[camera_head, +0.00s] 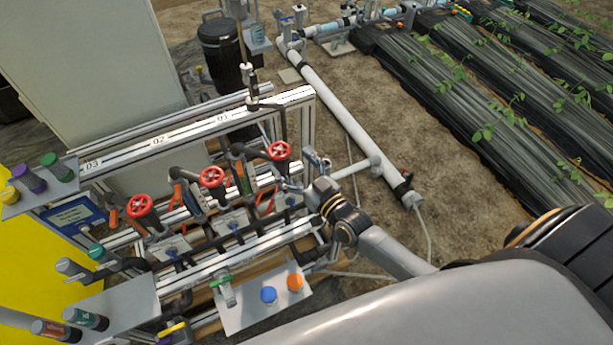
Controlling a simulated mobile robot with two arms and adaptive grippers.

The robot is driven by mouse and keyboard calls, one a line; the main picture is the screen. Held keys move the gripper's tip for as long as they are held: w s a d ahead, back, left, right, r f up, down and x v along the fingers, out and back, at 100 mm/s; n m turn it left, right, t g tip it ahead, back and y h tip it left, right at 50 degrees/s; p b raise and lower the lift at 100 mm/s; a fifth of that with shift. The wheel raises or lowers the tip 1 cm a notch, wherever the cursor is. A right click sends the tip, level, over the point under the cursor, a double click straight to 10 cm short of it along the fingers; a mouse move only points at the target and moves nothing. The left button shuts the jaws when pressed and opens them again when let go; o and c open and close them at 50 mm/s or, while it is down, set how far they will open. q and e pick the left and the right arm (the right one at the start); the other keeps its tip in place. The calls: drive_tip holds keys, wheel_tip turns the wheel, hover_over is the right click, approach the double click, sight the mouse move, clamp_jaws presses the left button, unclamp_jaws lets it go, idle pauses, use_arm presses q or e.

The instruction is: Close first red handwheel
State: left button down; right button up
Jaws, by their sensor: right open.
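Three red handwheels stand in a row on the metal frame: one at the right (280,151), one in the middle (212,177) and one at the left (140,205). The frame's top rail reads D3, D2, D1 from left to right, with D1 nearest the right handwheel. My right gripper (304,173) is open and empty, just right of and slightly below the right handwheel in the picture. Its fingers point toward that wheel; a small gap shows between them. My left gripper is not in view.
A white plate with a blue cap (268,295) and an orange cap (295,282) is below my right arm. A grey post (250,82) rises by the rail. A white pipe (345,120) runs along the soil at right. Black-covered plant rows (480,110) lie beyond.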

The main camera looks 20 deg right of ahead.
drive_tip(key=v, duration=0.6)
drive_tip(key=shift+s, duration=0.4)
drive_tip(key=shift+d, duration=0.1)
drive_tip(key=s+d+f+g+h+b, duration=0.15)
drive_tip(key=s+f+g, duration=0.35)
drive_tip(key=f, duration=1)
drive_tip(key=s+d+f+g+h+p, duration=0.1)
drive_tip(key=s+d+f+g+h, duration=0.15)
drive_tip(key=s+f, duration=0.85)
drive_tip(key=s+a+f+g+b, duration=0.1)
drive_tip(key=s+f+g, duration=0.8)
drive_tip(key=s+f, duration=1)
drive_tip(key=s, duration=0.3)
drive_tip(key=shift+s+f, duration=0.25)
